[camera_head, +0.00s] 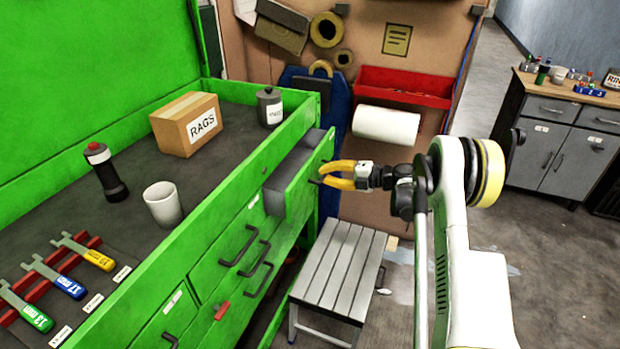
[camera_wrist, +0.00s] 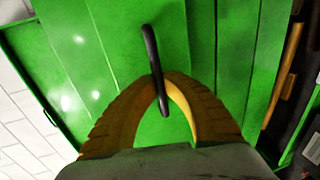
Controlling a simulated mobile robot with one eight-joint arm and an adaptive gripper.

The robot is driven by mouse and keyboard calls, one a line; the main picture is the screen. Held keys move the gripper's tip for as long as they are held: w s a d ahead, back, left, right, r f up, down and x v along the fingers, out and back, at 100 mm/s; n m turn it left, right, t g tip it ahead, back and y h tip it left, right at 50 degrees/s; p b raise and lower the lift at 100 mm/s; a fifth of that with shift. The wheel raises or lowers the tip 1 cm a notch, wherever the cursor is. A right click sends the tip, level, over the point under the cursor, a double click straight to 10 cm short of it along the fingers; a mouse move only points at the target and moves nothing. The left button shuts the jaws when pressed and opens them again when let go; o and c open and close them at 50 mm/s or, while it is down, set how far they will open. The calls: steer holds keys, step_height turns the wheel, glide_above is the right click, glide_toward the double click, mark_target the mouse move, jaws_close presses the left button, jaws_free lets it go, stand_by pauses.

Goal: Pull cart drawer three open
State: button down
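The green cart (camera_head: 205,235) has several drawers with dark bar handles along its front. The drawer at its far end (camera_head: 298,190) stands pulled out, with its grey inside showing; I cannot read a number on it. My gripper (camera_head: 322,174) is at this drawer's front, its yellow fingers pointing left at the handle. In the wrist view the black handle (camera_wrist: 150,45) runs between the fingertips of my gripper (camera_wrist: 164,82), which close on it from both sides. The green drawer front (camera_wrist: 225,60) fills much of that view. The exact finger contact is partly hidden.
A grey slatted step stool (camera_head: 340,270) stands below the gripper, beside the cart. A rags box (camera_head: 187,124), a white cup (camera_head: 163,204) and a dark bottle (camera_head: 107,172) are on the cart top. A paper roll (camera_head: 386,125) hangs behind. Floor is free at right.

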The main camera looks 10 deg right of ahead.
steer(key=f+v, duration=0.2)
steer(key=v, duration=0.7)
steer(key=f+v, duration=0.2)
steer(key=v, duration=0.8)
steer(key=shift+s+d+b, duration=0.15)
steer(key=shift+d+b, duration=0.2)
steer(key=shift+r, duration=0.1)
steer(key=c, duration=1.5)
jaws_free()
steer(key=v, duration=1.2)
